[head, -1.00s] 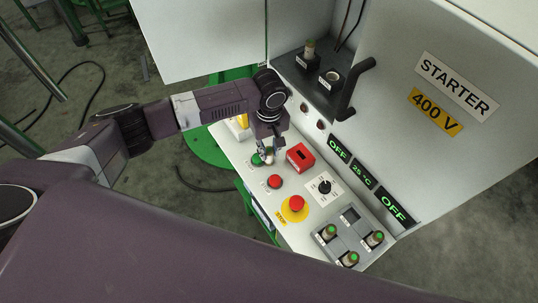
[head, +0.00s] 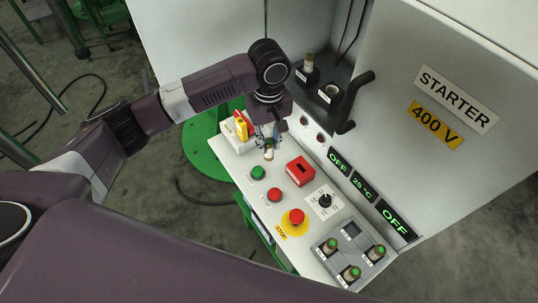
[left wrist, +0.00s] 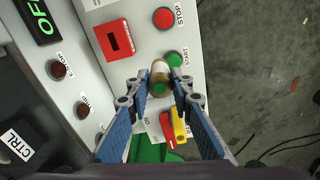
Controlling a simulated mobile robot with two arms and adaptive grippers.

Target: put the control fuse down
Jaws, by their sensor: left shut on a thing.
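The control fuse (head: 268,155), a small cream and brown cylinder, is between the fingertips of my left gripper (head: 267,146), over the white sloping panel (head: 243,160). In the left wrist view, the fuse (left wrist: 160,76) shows a green-tinted near end, and my left gripper (left wrist: 162,88) is shut on it from both sides. It looks held above the panel, beside the green START button. The exact height cannot be told. My right gripper is not in view.
The red block (head: 300,171), START button (head: 258,173), STOP buttons and rotary switch (head: 325,200) stand on the panel. A grey tray (head: 331,267) holds several green-ended fuses. Black holders (head: 331,93) stand behind.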

